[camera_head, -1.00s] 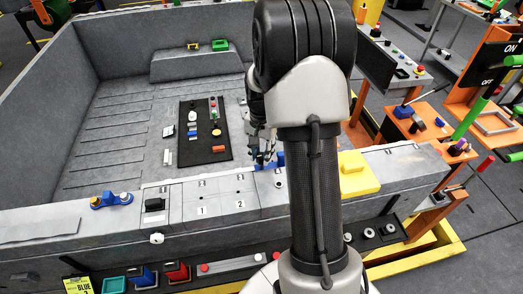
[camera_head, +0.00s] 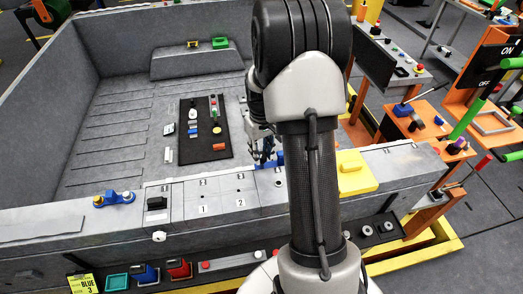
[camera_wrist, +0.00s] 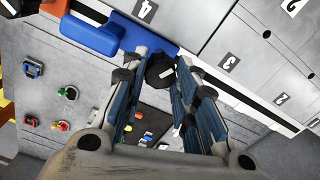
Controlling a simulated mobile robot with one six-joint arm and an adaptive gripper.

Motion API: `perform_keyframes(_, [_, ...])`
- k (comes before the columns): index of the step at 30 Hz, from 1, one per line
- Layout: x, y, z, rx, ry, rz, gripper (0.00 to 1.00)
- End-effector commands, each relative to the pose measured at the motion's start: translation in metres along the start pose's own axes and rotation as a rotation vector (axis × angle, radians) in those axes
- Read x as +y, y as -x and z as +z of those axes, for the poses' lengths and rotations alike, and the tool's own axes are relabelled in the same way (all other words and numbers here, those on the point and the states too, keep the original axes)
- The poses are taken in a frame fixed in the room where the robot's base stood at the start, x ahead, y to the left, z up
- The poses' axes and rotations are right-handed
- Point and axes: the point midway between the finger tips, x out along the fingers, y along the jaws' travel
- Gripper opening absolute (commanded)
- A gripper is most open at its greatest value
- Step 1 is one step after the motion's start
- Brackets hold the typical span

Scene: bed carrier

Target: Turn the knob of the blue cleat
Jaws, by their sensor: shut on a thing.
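The blue cleat (camera_wrist: 90,33) lies along the top of the wrist view, on the grey ledge beside the panel marked 4. Its black, many-sided knob (camera_wrist: 160,74) with a white mark sits between the tips of my gripper (camera_wrist: 162,66). The fingers are shut on the knob, one on each side. In the head view my gripper (camera_head: 264,158) is down at the bed's near wall, and a blue part of the cleat (camera_head: 280,158) shows beside it. My arm and fingers hide most of the cleat and the knob there.
A yellow block (camera_head: 356,172) stands right of my arm. A black board (camera_head: 206,152) with small parts lies on the bed floor. Numbered panels (camera_head: 221,199) lie left of my gripper.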

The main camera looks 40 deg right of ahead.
Motion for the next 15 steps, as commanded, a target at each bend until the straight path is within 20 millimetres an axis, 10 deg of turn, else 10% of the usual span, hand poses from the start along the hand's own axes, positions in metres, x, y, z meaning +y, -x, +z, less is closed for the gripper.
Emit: perform_keyframes(15, [0.0001,0.0007,-0.0005,0.001,0.313,0.001,0.03])
